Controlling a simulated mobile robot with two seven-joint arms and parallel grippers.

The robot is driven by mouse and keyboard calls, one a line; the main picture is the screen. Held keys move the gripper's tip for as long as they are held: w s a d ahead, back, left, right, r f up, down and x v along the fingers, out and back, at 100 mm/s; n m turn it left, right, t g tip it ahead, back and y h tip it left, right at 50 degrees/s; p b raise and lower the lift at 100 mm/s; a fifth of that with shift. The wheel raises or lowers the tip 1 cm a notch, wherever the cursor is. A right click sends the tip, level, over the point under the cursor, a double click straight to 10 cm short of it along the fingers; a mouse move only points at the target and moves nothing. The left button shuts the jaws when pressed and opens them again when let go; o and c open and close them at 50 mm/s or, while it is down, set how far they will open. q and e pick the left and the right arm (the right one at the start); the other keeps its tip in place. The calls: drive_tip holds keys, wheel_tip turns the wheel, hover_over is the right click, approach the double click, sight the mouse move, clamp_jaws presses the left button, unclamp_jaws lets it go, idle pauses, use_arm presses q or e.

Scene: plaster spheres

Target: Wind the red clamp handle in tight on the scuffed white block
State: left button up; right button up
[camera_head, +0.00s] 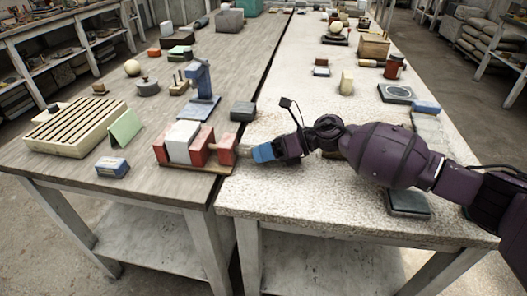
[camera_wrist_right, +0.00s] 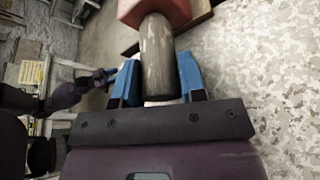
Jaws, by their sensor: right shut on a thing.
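The red clamp (camera_head: 200,152) stands at the front right corner of the wooden table. The white block (camera_head: 182,141) sits between its red jaws; I cannot tell whether both jaws touch it. A handle rod (camera_wrist_right: 158,52) sticks out from the clamp's right side. My right gripper (camera_head: 263,153) has its blue fingers on either side of the rod's end and is shut on it; the wrist view also shows these fingers (camera_wrist_right: 158,82). The rod looks grey-brown there, with a red part beyond it.
A slatted wooden rack (camera_head: 73,127), a green card (camera_head: 125,128) and a small blue box (camera_head: 112,167) lie left of the clamp. A blue stand (camera_head: 201,90) is behind it, and a dark block (camera_head: 243,111) lies behind right. A gap separates the two tables.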

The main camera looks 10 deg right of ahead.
drive_tip(key=o, duration=0.9)
drive_tip(key=shift+d, duration=0.1)
drive_tip(key=v, duration=1)
drive_tip(key=shift+d+p, duration=0.35)
